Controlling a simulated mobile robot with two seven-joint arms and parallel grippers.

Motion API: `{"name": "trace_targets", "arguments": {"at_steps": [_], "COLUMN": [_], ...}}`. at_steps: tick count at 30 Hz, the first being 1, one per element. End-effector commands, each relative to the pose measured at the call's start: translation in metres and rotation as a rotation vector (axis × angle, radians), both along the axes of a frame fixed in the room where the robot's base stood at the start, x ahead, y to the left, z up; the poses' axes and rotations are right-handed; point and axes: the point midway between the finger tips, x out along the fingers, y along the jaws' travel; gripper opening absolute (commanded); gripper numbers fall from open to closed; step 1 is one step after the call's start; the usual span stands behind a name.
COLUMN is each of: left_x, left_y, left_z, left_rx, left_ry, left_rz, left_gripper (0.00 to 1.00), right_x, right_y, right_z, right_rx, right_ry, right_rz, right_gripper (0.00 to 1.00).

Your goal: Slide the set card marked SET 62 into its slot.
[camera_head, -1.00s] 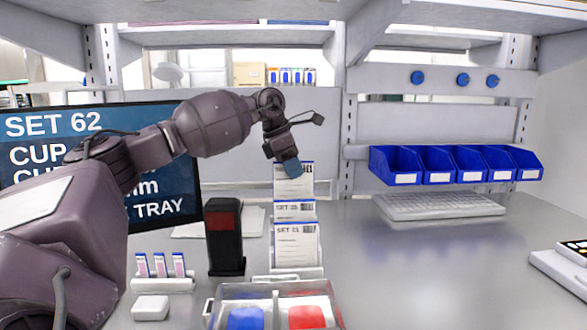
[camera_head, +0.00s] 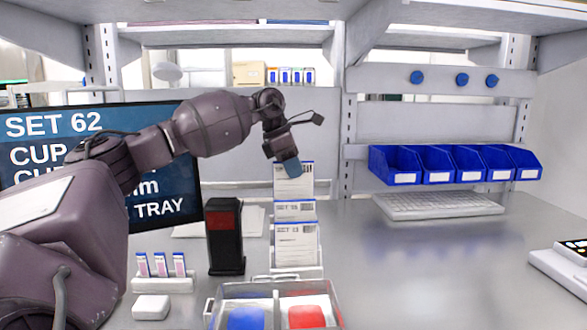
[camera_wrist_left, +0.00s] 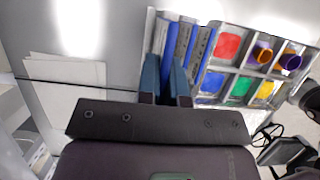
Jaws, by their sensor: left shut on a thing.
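A rack (camera_head: 303,272) holds white set cards with blue top edges, one behind another. The front card (camera_head: 296,246) and middle card (camera_head: 295,215) stand upright; their print is too small to read surely. My left gripper (camera_head: 291,170) points down at the rearmost card (camera_head: 294,188) and is shut on it by its top part. In the left wrist view, the two blue-grey fingers (camera_wrist_left: 167,82) straddle a blue card edge, with more blue-edged cards beside them. The held card's marking is not readable, and its lower part is hidden behind the middle card. My right gripper is not in view.
A monitor (camera_head: 60,125) reading SET 62 stands at left. A dark post with a red panel (camera_head: 224,222) stands left of the rack. A clear-walled tray (camera_head: 212,305) with coloured compartments lies in front. Blue bins (camera_head: 398,165) hang at right; the right bench is mostly clear.

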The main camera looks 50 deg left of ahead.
Motion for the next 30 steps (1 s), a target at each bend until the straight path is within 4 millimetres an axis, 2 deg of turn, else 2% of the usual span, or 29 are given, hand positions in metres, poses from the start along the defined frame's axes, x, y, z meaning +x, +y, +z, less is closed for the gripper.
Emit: {"name": "trace_targets", "arguments": {"at_steps": [30], "left_x": [0.0], "left_y": [0.0], "left_z": [-0.013], "left_rx": [0.001], "left_ry": [0.001], "left_rz": [0.0], "left_gripper": [0.0], "right_x": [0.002], "right_y": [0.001], "right_z": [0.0], "right_rx": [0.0], "right_ry": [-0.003], "right_rz": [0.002], "right_gripper": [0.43]}}
